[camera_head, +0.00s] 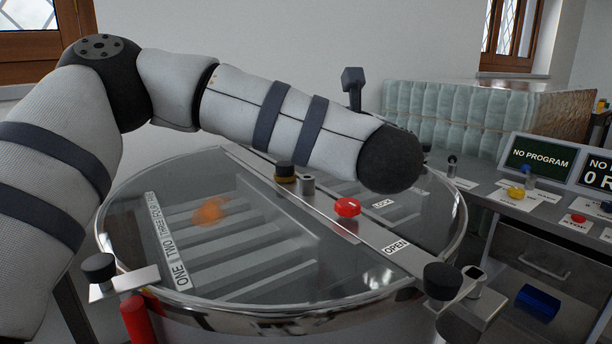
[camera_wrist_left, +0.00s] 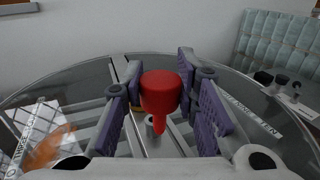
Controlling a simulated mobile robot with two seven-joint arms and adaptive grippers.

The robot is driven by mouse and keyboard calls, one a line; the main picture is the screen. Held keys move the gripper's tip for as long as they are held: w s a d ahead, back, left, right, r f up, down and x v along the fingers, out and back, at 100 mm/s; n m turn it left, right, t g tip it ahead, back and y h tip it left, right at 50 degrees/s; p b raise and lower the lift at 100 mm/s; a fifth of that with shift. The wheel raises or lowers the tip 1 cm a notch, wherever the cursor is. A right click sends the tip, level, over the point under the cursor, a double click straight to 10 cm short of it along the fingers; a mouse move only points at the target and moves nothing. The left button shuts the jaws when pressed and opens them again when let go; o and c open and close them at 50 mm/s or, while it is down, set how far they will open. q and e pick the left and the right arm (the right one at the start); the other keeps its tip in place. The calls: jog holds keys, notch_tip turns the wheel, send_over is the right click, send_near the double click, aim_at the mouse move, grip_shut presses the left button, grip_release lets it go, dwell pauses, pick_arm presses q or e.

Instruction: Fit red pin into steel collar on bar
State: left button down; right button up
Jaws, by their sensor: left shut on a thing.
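In the left wrist view the red pin (camera_wrist_left: 160,92) has a wide round head and a narrower shaft pointing down. The purple-padded fingers of my left gripper (camera_wrist_left: 168,105) are shut on its head. A steel collar (camera_head: 307,184) stands on the bar (camera_head: 372,231) across the round glass-topped tank. In the wrist view a grey collar (camera_wrist_left: 149,122) shows beyond the pin, partly covered by it. The pin appears apart from it; the exact gap is unclear. My right gripper is not in view.
Black knobs (camera_head: 442,281) stand at the rim.

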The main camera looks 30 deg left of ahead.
pick_arm(q)
jog(key=w+a+f, duration=0.1)
jog(key=a+f, duration=0.1)
jog(key=w+a+f, duration=0.4)
jog(key=shift+a+f, duration=0.25)
jog(key=shift+a, duration=0.05)
jog(key=f, duration=0.2)
jog(key=w+a+f, duration=0.1)
jog(key=f, duration=0.1)
jog(key=shift+a+f+b, duration=0.1)
jog(key=shift+b, duration=0.3)
jog(key=shift+f, duration=0.25)
jog(key=shift+f, duration=0.1)
jog(key=shift+f, duration=0.15)
jog(key=c, duration=1.3)
grip_release()
